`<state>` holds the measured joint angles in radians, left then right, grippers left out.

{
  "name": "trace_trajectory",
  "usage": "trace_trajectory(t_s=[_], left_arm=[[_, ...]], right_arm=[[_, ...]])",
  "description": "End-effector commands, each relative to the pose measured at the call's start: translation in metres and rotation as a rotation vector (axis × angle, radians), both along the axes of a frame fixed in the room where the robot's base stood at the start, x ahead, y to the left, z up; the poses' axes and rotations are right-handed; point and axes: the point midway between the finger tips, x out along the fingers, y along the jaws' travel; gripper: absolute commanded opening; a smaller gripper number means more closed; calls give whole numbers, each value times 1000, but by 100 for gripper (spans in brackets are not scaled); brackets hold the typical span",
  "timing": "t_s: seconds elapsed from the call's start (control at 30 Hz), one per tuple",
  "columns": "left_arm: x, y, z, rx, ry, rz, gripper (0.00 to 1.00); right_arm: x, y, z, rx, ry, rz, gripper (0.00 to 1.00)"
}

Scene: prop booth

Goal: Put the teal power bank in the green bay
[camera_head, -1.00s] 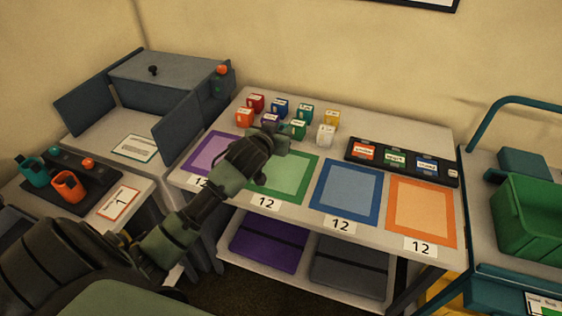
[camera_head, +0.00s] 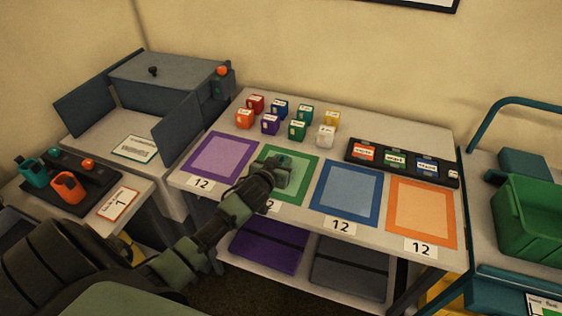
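The teal power bank (camera_head: 304,113) looks like a small teal box with a pale label, in the back row of small coloured boxes on the table. The green bay (camera_head: 305,166) is a green-framed rectangle on the table, second from the left. My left gripper (camera_head: 284,167) is over the green bay, nearer to me than the boxes, and covers part of it. The fingers are small and seen from behind, so I cannot tell whether they are open or hold anything. My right gripper is not in view.
Purple (camera_head: 220,157), blue (camera_head: 347,191) and orange (camera_head: 422,211) bays flank the green one and look empty. A black tray (camera_head: 442,173) with labelled blocks lies behind the right bays. A green bin (camera_head: 535,220) stands on a cart at right.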

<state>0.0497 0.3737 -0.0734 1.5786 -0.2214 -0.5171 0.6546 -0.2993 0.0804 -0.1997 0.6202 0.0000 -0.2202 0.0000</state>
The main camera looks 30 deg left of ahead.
Motion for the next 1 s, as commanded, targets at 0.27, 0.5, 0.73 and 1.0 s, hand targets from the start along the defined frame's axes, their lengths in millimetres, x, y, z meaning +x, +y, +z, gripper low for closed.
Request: trace_trajectory(t_s=[0.27,0.5,0.73,1.0], left_arm=[[0,0,0,0,1,0,49],[-7,-2,3,-1,1,0,49],[-45,-11,17,-2,0,0,49],[-91,-22,38,-2,1,-1,49]], right_arm=[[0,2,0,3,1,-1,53],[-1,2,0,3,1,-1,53],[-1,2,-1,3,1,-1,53],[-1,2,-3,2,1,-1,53]])
